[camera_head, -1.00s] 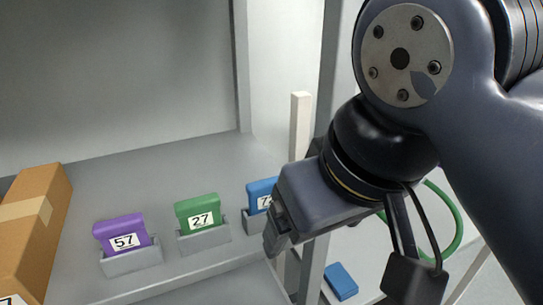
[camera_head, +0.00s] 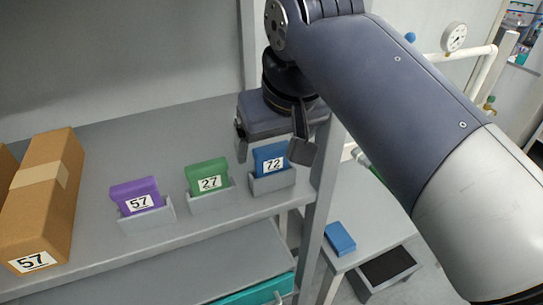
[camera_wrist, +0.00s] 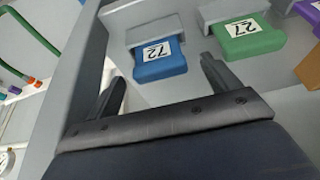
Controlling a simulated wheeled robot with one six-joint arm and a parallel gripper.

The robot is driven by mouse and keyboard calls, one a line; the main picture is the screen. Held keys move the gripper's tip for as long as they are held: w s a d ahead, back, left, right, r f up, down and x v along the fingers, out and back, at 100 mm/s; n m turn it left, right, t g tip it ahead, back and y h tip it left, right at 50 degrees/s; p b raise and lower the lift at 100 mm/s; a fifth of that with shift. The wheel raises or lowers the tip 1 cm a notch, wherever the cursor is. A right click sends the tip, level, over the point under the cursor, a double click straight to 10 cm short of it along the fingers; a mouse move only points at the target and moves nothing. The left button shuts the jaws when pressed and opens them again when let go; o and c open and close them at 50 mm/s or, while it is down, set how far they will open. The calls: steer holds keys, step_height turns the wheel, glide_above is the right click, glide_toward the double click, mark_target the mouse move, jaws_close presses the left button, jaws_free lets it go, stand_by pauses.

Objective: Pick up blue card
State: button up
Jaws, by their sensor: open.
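A blue card (camera_head: 270,158) labelled 72 stands upright in a grey holder (camera_head: 273,184) on the shelf, at the right end of a row. In the wrist view the blue card (camera_wrist: 158,58) lies ahead, between the lines of my two fingers, with its label reading upside down. My gripper (camera_head: 262,143) is just behind and above the card in the head view, partly hidden by its own wrist parts. In the wrist view my gripper (camera_wrist: 163,75) has its fingers wide apart with nothing held. I cannot tell the remaining distance to the card.
A green card (camera_head: 207,174) labelled 27 and a purple card (camera_head: 136,195) labelled 57 stand in holders to the left. A cardboard box (camera_head: 48,200) is farther left. A shelf post (camera_head: 322,190) stands close on the right. Another blue block (camera_head: 340,238) lies on a side table.

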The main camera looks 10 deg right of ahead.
mark_target(272, 166)
steer(key=shift+x, duration=1.35)
steer(key=shift+c, duration=0.4)
steer(key=c, duration=1)
steer(key=shift+o, duration=0.2)
steer(key=shift+r, duration=0.15)
